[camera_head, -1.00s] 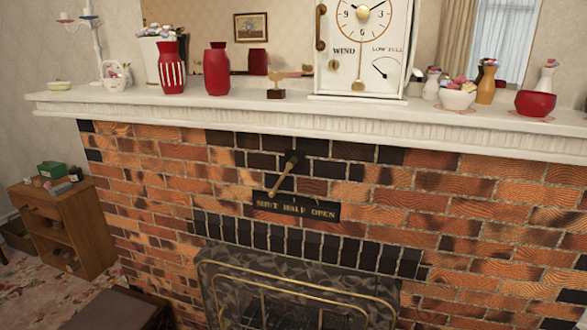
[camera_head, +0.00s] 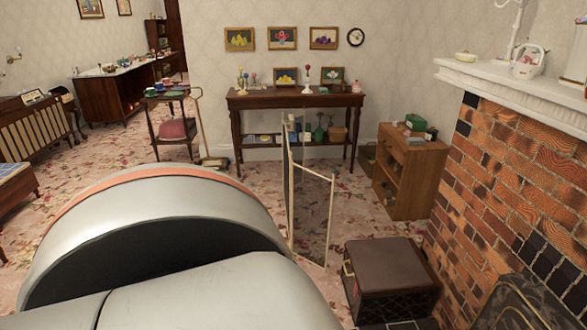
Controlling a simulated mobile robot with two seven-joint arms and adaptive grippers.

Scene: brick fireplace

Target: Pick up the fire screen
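A thin upright folding panel with pale narrow edges and a dark see-through mesh, which looks like the fire screen (camera_head: 313,195), stands in the middle of the head view. It is seen nearly edge-on, in front of the long dark side table. Its lower left end comes close to my large pale arm link, which fills the lower left. I cannot tell whether they touch. Neither gripper is in view, so nothing shows of their fingers or of any hold on the screen.
A brown lidded box (camera_head: 388,266) sits right of the screen, before the brick fireplace wall (camera_head: 500,190). A wooden cabinet (camera_head: 412,178) and the side table (camera_head: 296,100) stand behind. The dark fireplace surround (camera_head: 520,308) shows at lower right. Flowered carpet (camera_head: 140,160) lies open to the left.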

